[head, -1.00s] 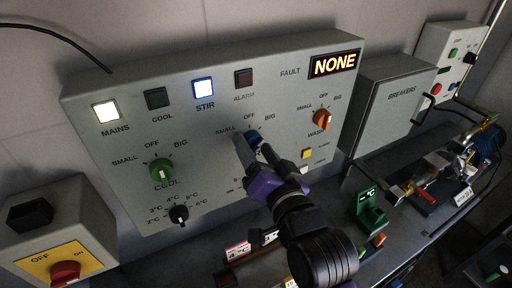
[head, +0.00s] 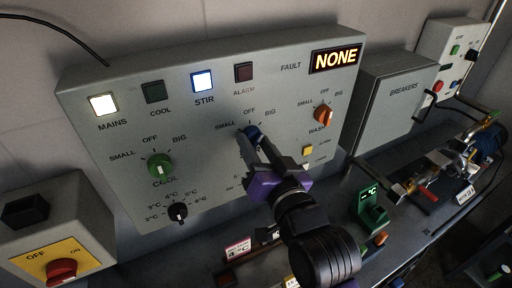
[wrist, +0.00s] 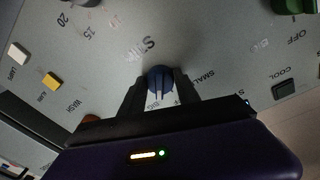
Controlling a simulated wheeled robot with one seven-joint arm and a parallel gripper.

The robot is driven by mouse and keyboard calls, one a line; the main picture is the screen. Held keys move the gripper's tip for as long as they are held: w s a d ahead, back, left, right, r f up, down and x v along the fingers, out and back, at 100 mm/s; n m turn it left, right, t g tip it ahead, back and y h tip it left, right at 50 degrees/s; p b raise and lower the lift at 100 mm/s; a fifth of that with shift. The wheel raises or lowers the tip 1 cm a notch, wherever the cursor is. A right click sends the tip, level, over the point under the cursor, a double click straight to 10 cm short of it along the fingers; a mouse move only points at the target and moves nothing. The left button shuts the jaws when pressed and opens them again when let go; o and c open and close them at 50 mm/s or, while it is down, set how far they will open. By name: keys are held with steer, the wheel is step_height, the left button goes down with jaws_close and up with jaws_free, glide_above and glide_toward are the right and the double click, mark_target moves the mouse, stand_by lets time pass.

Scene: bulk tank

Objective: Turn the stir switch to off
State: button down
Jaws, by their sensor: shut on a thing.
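The stir switch is a blue knob (head: 254,132) on the grey panel, below labels SMALL, OFF and BIG. In the wrist view the blue knob (wrist: 160,80) sits between the two dark fingers of my gripper (wrist: 158,92), one on each side. My gripper (head: 254,145) is shut on the knob, reaching up to it from the lower right. A pale line on the knob points down in the wrist view, near the BIG label; the OFF label is hidden there, so its exact setting is unclear. The STIR lamp (head: 203,81) is lit.
A green cool knob (head: 159,164) and a black temperature dial (head: 177,211) are left of my gripper. An orange wash knob (head: 323,115) and a yellow button (head: 307,150) are to the right. The MAINS lamp (head: 103,104) is lit. The fault display (head: 335,60) reads NONE.

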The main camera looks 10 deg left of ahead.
steer(key=n+b, duration=0.1)
steer(key=n, duration=0.1)
steer(key=n+b, duration=0.2)
steer(key=n, duration=0.1)
steer(key=shift+d+f, duration=0.15)
steer(key=shift+f, duration=0.05)
steer(key=shift+r+n+y+b, duration=0.1)
steer(key=shift+n+y+b, duration=0.2)
steer(key=shift+n+b, duration=0.65)
steer(key=shift+n, duration=0.45)
steer(key=c, duration=0.9)
jaws_free()
steer(key=b+v, duration=0.1)
steer(key=v, duration=0.6)
steer(key=shift+s+d, duration=0.2)
steer(key=shift+s, duration=0.1)
